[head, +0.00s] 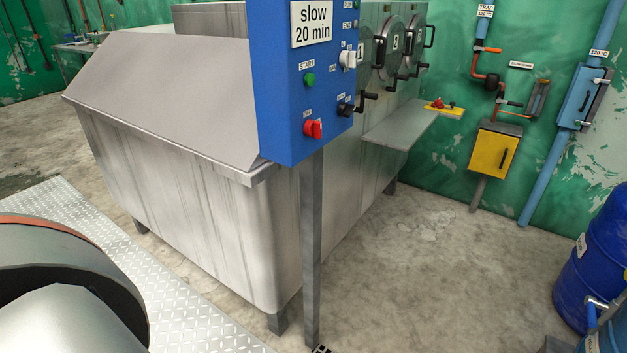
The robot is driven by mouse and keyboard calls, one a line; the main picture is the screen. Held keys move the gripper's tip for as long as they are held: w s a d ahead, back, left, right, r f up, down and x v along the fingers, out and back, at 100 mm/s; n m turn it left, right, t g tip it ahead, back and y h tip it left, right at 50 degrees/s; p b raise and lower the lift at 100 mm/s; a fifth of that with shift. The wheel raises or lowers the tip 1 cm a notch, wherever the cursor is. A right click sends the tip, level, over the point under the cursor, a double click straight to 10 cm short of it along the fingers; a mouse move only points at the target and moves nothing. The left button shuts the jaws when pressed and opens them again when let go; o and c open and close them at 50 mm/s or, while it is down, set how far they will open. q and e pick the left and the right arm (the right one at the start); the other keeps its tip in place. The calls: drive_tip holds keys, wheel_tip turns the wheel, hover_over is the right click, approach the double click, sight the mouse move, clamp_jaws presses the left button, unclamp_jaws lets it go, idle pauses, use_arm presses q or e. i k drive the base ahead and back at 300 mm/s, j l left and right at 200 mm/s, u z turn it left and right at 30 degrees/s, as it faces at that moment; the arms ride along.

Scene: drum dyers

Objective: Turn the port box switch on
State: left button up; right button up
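A blue control box (294,95) stands on a grey post (312,250) in the middle of the head view. On it are a green button (309,80) labelled START, a red rotary switch (313,129), a white knob (347,60) and a black knob (345,107). Most small labels are too small to read, so I cannot tell which control is the port box switch. A yellow box (495,152) with a black handle and a blue box (579,97) hang on the back wall. Neither of my grippers shows.
A large steel machine (190,170) with round ports stands behind the control box. A grey shelf (402,128) juts from its side. A blue drum (597,260) stands at the right edge. The concrete floor (440,270) between is clear.

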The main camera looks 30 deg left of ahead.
sight(312, 128)
drive_tip(key=j, duration=1.05)
drive_tip(key=i+j, duration=0.15)
drive_tip(key=j, duration=0.9)
